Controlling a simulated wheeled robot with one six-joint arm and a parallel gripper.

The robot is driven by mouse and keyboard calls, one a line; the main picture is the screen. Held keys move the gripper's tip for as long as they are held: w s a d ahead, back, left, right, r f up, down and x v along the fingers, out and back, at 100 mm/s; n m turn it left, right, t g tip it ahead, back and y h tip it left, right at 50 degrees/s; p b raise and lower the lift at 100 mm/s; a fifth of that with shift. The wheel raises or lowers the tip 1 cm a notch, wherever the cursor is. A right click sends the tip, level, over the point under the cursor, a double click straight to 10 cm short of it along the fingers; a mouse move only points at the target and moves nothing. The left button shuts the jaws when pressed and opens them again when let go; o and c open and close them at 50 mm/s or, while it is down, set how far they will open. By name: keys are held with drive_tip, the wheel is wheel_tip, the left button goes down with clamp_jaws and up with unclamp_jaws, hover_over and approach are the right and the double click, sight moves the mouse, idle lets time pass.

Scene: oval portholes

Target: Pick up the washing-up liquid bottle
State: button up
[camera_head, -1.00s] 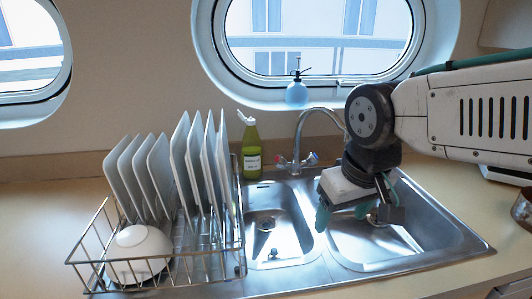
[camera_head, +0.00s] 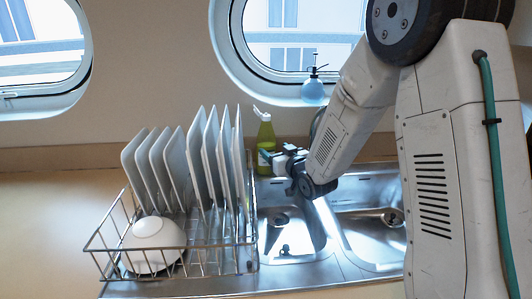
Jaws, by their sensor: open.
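The washing-up liquid bottle (camera_head: 265,133) is green with a white spout cap and a pale label. It stands upright behind the sink, just right of the dish rack. My gripper (camera_head: 268,158) is at the bottle's lower half, coming from the front right. It is open, and a finger shows in front of the label. Whether the bottle is between the fingers, or touched by them, I cannot tell. My wrist hides part of the bottle's right side and the tap.
A wire dish rack (camera_head: 112,272) with several white plates (camera_head: 196,158) and a white bowl (camera_head: 152,246) stands close left of the bottle. The double sink (camera_head: 345,262) lies in front. The counter at left is clear.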

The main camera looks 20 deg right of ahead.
sight(264, 142)
drive_tip(key=shift+w+a+f, duration=0.15)
drive_tip(key=shift+w+a, duration=0.05)
drive_tip(key=shift+w, duration=0.25)
drive_tip(key=w, duration=0.2)
drive_tip(key=w+a, duration=0.1)
drive_tip(key=w, duration=0.4)
drive_tip(key=shift+a, duration=0.35)
drive_tip(key=shift+c, duration=0.3)
drive_tip(key=c, duration=0.8)
